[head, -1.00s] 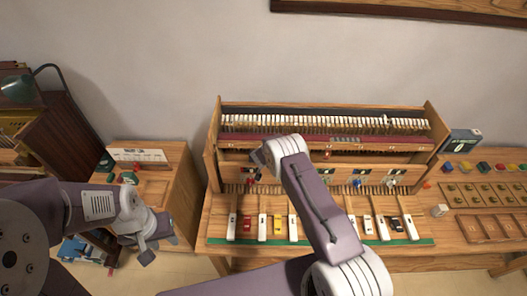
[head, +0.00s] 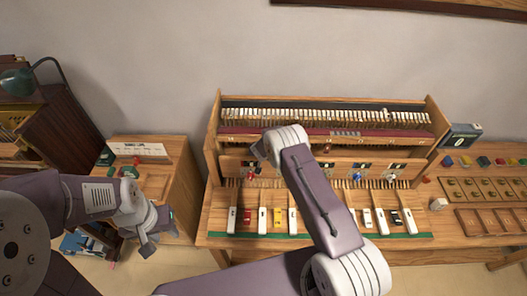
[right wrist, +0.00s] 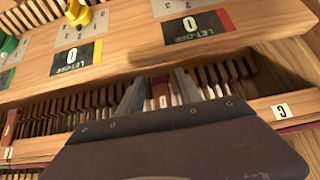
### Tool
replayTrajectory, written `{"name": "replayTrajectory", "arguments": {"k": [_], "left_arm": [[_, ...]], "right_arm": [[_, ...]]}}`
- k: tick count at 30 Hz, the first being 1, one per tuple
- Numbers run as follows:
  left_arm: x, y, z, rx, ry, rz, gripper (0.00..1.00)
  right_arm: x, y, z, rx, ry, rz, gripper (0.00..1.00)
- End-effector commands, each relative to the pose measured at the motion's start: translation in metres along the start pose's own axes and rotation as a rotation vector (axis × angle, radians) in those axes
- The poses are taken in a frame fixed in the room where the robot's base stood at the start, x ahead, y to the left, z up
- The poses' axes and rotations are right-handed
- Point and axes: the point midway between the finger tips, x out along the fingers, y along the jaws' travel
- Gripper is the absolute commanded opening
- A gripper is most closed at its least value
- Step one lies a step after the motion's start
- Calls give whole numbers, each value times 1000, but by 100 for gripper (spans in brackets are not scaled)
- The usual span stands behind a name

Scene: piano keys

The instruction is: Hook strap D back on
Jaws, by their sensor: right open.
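The piano action (head: 330,116) stands in a wooden case on the bench in the head view. My right arm reaches over it, and its gripper is mostly hidden there behind my own wrist. In the right wrist view my right gripper (right wrist: 160,92) is open, with its fingers on either side of a small dark red piece (right wrist: 162,96) in front of the row of action parts. I cannot tell whether this is strap D or whether a finger touches it. Another red piece (right wrist: 11,124) shows at the left edge. My left gripper (head: 158,231) hangs low at left, away from the piano; its opening is unclear.
Let-off cards (right wrist: 190,25) and a yellow knob (right wrist: 78,14) are on the board. A wooden tray (head: 485,190) lies at right.

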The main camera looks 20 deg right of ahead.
Motion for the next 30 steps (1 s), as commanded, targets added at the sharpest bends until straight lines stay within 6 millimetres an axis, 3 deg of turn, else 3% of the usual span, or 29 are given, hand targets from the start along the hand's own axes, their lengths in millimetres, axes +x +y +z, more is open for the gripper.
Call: {"name": "replayTrajectory", "arguments": {"k": [15,30], "left_arm": [[22,0,2,0,0,0,36],[22,0,2,0,0,0,36]], "right_arm": [[-76,-1,1,0,0,-3,42],[-81,0,1,1,-1,-2,42]]}}
